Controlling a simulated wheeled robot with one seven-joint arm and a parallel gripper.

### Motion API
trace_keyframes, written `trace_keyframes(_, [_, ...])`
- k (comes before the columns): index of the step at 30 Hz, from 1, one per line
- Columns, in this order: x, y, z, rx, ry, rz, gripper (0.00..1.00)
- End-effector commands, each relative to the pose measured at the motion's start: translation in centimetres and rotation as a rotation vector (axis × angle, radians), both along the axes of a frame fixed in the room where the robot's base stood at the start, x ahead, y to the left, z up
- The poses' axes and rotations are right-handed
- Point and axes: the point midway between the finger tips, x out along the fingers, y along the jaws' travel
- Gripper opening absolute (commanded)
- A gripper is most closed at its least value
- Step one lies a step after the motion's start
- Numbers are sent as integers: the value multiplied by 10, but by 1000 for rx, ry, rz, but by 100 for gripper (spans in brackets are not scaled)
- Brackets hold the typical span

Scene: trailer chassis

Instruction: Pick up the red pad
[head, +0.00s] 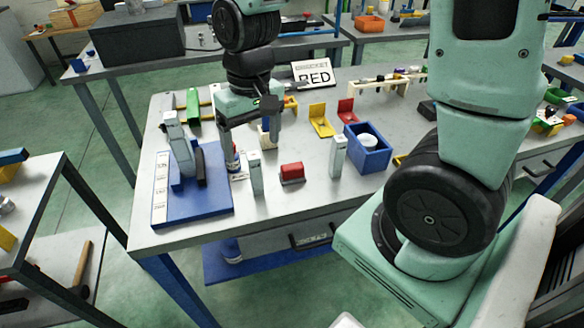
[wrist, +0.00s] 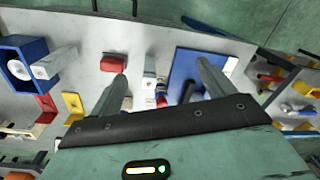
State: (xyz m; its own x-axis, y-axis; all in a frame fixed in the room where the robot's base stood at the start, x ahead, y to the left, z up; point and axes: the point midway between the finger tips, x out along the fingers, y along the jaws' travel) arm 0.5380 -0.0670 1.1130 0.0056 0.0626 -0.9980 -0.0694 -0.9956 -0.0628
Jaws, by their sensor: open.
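The red pad (head: 291,172) is a small red block with a pale lower edge, on the grey workbench (head: 300,205) near its front. In the wrist view the red pad (wrist: 112,64) lies just beyond the left fingertip, outside the span of the jaws. My gripper (head: 250,138) is open and empty, above the bench, left of and behind the pad in the head view. Its two fingers stand wide apart in the wrist view (wrist: 161,70), with bench items showing between them.
Grey upright posts (head: 255,173) and (head: 338,156) flank the pad. A blue box (head: 376,158) stands to the right, and a blue base plate (head: 213,205) with a fixture lies to the left. Yellow (head: 321,121) and red (head: 347,111) brackets stand behind. Bare bench lies in front of the pad.

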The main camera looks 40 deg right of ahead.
Motion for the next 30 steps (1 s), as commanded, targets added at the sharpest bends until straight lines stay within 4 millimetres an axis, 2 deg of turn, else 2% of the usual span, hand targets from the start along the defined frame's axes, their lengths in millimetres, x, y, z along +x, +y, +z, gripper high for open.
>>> trace_keyframes(1, [16,-39,0,-12,10,-134,82])
trace_keyframes(3, [28,-82,-5,-31,15,-273,82])
trace_keyframes(6, [33,-123,-9,-51,20,-396,82])
trace_keyframes(8, [34,-135,-13,-58,23,-431,82])
trace_keyframes(11, [34,-141,-23,-62,26,-449,82])
trace_keyframes(24, [33,-138,-104,-61,26,-442,82])
trace_keyframes(30, [34,-138,-128,-61,23,-442,82])
